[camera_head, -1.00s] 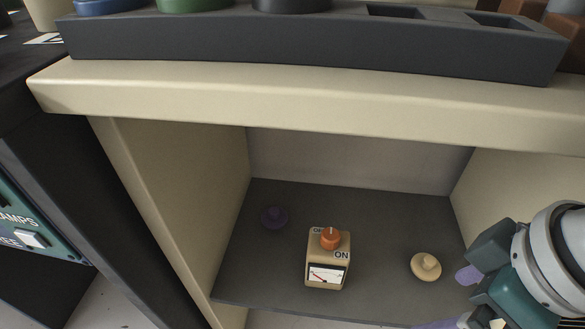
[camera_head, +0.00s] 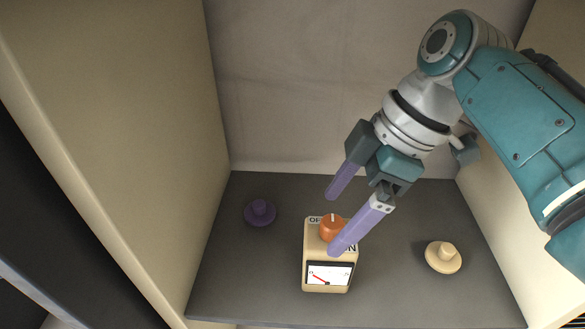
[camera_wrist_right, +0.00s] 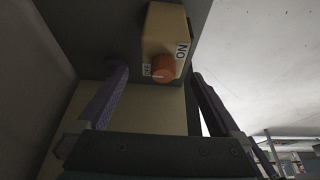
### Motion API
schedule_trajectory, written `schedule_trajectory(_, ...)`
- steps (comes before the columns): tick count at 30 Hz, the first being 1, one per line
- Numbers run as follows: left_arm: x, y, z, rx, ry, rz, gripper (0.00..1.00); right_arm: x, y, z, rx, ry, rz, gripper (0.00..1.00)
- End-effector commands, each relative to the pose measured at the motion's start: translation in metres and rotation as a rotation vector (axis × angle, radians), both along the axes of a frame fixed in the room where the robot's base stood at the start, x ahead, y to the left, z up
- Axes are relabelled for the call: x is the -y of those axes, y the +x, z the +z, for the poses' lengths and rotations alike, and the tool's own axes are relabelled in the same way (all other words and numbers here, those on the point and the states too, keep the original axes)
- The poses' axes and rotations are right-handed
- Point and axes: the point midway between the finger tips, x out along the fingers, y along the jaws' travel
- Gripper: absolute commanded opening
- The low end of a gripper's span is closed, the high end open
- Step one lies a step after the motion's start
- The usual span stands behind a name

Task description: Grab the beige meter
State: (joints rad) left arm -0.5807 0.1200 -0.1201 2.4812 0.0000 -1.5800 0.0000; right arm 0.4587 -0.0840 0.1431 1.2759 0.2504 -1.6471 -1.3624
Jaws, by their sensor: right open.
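The beige meter (camera_head: 311,254) stands on the dark shelf floor, with an orange knob (camera_head: 331,228) on top, OFF and ON labels, and a white dial on its front. My right gripper (camera_head: 332,222) is open, its two purple fingers reaching down at the meter's top, one in front of part of the knob and ON label. In the right wrist view the meter (camera_wrist_right: 163,30) and its knob show ahead, in the gap between the spread fingers (camera_wrist_right: 160,85). Nothing is held. My left gripper is not in view.
A purple knob-like piece (camera_head: 260,212) lies on the shelf (camera_head: 400,295) to the left of the meter. A beige knob-like piece (camera_head: 443,257) lies to the right. Beige side walls (camera_head: 110,120) and a back wall (camera_head: 290,90) enclose the shelf.

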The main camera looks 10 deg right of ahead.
Motion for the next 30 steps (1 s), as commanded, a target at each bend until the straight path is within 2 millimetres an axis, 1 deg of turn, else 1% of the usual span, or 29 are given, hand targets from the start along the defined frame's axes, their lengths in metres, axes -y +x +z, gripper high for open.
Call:
schedule_trajectory(1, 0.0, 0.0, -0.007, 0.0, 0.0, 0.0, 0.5, -0.002, 0.0, -0.008, -0.001, 0.001, 0.0, 1.0)
schedule_trajectory(4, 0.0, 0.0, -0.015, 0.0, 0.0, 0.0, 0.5, -0.005, 0.0, -0.017, -0.001, 0.001, -0.001, 1.0)
schedule_trajectory(9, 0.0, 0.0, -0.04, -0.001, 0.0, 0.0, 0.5, -0.015, 0.0, -0.044, 0.0, 0.001, -0.002, 1.0)
schedule_trajectory(11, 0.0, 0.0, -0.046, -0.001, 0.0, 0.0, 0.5, -0.018, 0.001, -0.051, -0.001, 0.001, -0.003, 1.0)
schedule_trajectory(13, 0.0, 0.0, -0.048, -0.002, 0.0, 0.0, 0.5, -0.02, 0.002, -0.054, 0.0, -0.001, -0.003, 1.0)
schedule_trajectory(19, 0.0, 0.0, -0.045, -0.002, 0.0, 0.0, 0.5, -0.02, 0.002, -0.051, 0.0, -0.002, -0.004, 1.0)
schedule_trajectory(20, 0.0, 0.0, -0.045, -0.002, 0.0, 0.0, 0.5, -0.02, 0.002, -0.051, 0.0, -0.002, -0.004, 0.98)
schedule_trajectory(30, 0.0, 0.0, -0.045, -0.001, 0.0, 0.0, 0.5, -0.02, 0.002, -0.051, 0.0, -0.002, -0.004, 0.59)
